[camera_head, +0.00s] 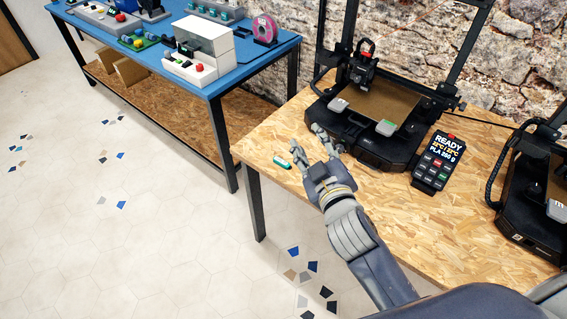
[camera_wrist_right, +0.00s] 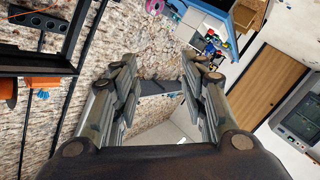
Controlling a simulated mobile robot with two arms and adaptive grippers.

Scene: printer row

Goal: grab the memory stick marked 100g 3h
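A small teal and white stick (camera_head: 283,162) lies on the wooden table near its left front edge. It looks like a memory stick, but its marking is too small to read. My right gripper (camera_head: 307,138) is open and empty, just to the right of the stick, with its fingers pointing toward the back of the table. In the right wrist view my right gripper (camera_wrist_right: 160,65) has its two fingers spread with nothing between them, and the stick does not show there. My left gripper is not in view.
A black 3D printer (camera_head: 380,150) stands just beyond and right of my right gripper. A handheld display (camera_head: 437,160) reading READY lies beside it. A second printer (camera_head: 535,205) is at the right edge. A blue-topped table (camera_head: 150,55) holds several devices. The table's front middle is clear.

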